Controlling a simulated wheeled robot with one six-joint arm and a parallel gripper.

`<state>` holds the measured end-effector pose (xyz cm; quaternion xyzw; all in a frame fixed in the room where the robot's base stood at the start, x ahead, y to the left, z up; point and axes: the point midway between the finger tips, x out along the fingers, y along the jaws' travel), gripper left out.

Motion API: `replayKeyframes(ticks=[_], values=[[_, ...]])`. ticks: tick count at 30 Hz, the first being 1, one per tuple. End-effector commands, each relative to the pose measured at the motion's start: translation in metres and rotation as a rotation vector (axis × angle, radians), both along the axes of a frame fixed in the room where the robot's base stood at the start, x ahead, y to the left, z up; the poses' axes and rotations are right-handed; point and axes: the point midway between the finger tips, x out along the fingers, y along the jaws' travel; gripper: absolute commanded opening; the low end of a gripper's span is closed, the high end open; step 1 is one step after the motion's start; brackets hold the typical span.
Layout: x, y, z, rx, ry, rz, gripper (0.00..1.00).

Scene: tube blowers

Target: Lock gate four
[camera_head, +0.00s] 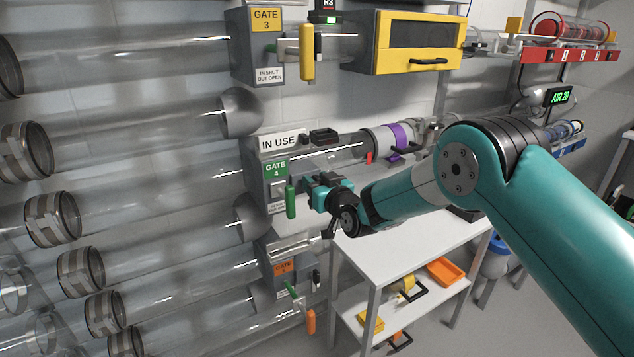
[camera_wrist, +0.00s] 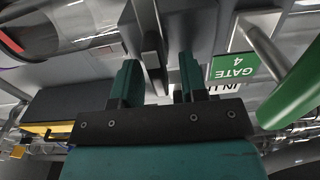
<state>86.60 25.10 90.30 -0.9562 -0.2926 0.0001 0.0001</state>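Gate four is a grey box (camera_head: 258,193) on the tube wall with a green "GATE 4" label (camera_head: 277,168). The label shows upside down in the wrist view (camera_wrist: 233,66). Its green handle (camera_head: 291,201) hangs down at the box's front and also shows at the right of the wrist view (camera_wrist: 296,88), outside my fingers. My gripper (camera_head: 308,182) is close to the box, just right of the handle. In the wrist view its teal fingers (camera_wrist: 160,78) are apart. A grey upright plate (camera_wrist: 150,50) lies in line with the gap; I cannot tell whether a finger touches it.
An "IN USE" sign (camera_head: 279,142) sits above gate four. Gate 3 (camera_head: 267,20) with a yellow handle (camera_head: 307,52) is above, and an orange-labelled gate (camera_head: 284,268) is below. A clear tube (camera_head: 340,152) runs right above my gripper. A white table (camera_head: 400,250) stands below.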

Motion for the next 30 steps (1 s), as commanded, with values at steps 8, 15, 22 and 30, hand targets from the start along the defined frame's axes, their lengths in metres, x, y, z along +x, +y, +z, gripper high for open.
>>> replayKeyframes(ticks=[8, 15, 22, 30], values=[[-0.0001, -0.0002, 0.0002, 0.000, 0.000, 0.000, 0.00], [0.0000, -0.0006, -0.0004, 0.012, 0.008, 0.000, 0.00], [0.0010, -0.0018, -0.0018, 0.088, 0.059, 0.000, 0.00], [0.0028, -0.0044, -0.0031, 0.271, 0.181, -0.001, 0.00]])
